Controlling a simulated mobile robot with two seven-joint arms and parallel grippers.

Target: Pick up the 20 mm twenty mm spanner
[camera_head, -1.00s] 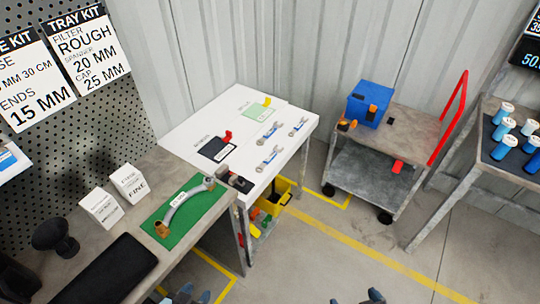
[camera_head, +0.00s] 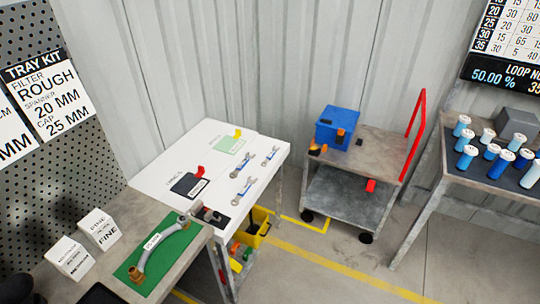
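Three spanners with blue-marked handles lie on the white table: a near one (camera_head: 243,190), a middle one (camera_head: 248,170) and a far right one (camera_head: 271,157). Their size markings are too small to read, so I cannot tell which is the 20 mm one. A poster (camera_head: 48,98) on the pegboard at left reads "TRAY KIT, FILTER ROUGH, SPANNER 20 MM, CAP 25 MM".
The white table (camera_head: 165,166) also bears a dark mat (camera_head: 187,187) and a pale green mat (camera_head: 232,145). A grey workbench (camera_head: 150,206) with a hose on a green mat (camera_head: 128,268) stands nearer left. A cart (camera_head: 384,147) with a blue box (camera_head: 336,124) stands right. Floor between is clear.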

